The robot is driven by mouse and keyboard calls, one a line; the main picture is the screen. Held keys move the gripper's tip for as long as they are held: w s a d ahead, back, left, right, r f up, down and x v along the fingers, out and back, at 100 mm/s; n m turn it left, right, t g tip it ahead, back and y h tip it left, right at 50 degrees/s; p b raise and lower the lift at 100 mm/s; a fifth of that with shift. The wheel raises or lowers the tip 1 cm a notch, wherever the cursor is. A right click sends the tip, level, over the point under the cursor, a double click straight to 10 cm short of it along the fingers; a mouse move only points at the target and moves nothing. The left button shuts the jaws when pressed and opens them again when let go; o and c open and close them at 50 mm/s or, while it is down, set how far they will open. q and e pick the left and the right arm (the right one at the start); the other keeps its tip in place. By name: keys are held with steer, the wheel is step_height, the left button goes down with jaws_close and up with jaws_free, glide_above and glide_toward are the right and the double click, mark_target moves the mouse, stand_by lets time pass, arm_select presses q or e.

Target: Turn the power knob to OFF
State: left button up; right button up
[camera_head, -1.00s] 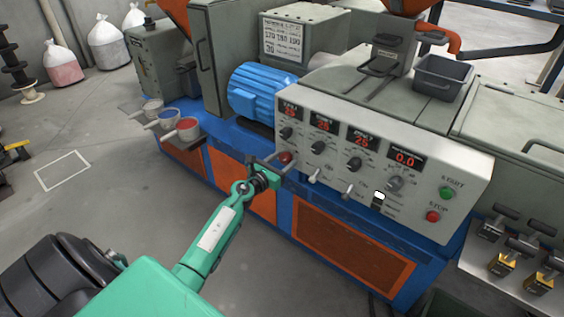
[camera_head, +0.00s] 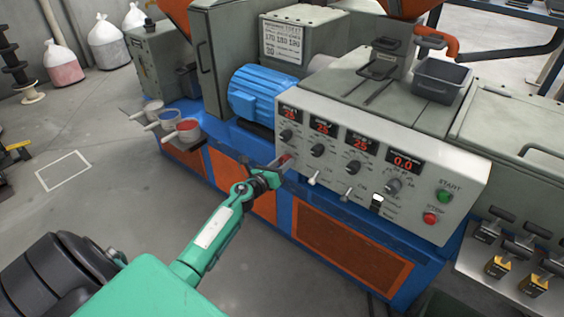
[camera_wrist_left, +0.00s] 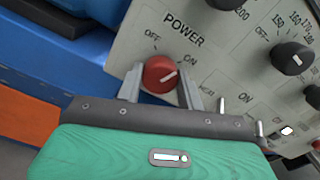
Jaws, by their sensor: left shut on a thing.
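The red power knob (camera_wrist_left: 165,70) sits on the pale control panel (camera_wrist_left: 215,42), under the word POWER. Its white pointer line slants up to the right, toward the ON mark (camera_wrist_left: 191,62); the OFF mark (camera_wrist_left: 153,36) is to its upper left. My left gripper (camera_wrist_left: 161,76) is shut on the knob, one finger on each side; the knob's lower edge is close to the gripper body. In the head view my left gripper (camera_head: 279,166) reaches the panel's lower left corner and mostly hides the knob. My right gripper is not in view.
Small toggle switches (camera_head: 313,178) stick out just right of the gripper. Black dials (camera_head: 317,150), a green START button (camera_head: 444,196) and a red STOP button (camera_head: 430,218) are farther right. The floor in front is clear.

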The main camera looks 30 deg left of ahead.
arm_select(q)
steer(key=n+p, duration=0.1)
steer(key=n, duration=0.2)
steer(key=shift+n, duration=0.4)
steer(key=n+p, duration=0.1)
steer(key=n, duration=0.2)
steer(key=shift+n, duration=0.3)
steer(key=n+p, duration=0.1)
steer(key=n, duration=0.3)
steer(key=shift+p, duration=0.35)
steer(key=shift+n+p, duration=0.3)
steer(key=shift+n, duration=0.8)
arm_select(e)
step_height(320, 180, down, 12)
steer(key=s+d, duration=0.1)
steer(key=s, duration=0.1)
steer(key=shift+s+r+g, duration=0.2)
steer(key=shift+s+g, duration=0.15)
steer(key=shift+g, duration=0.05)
arm_select(q)
steer(key=o, duration=1)
steer(key=shift+s, duration=0.15)
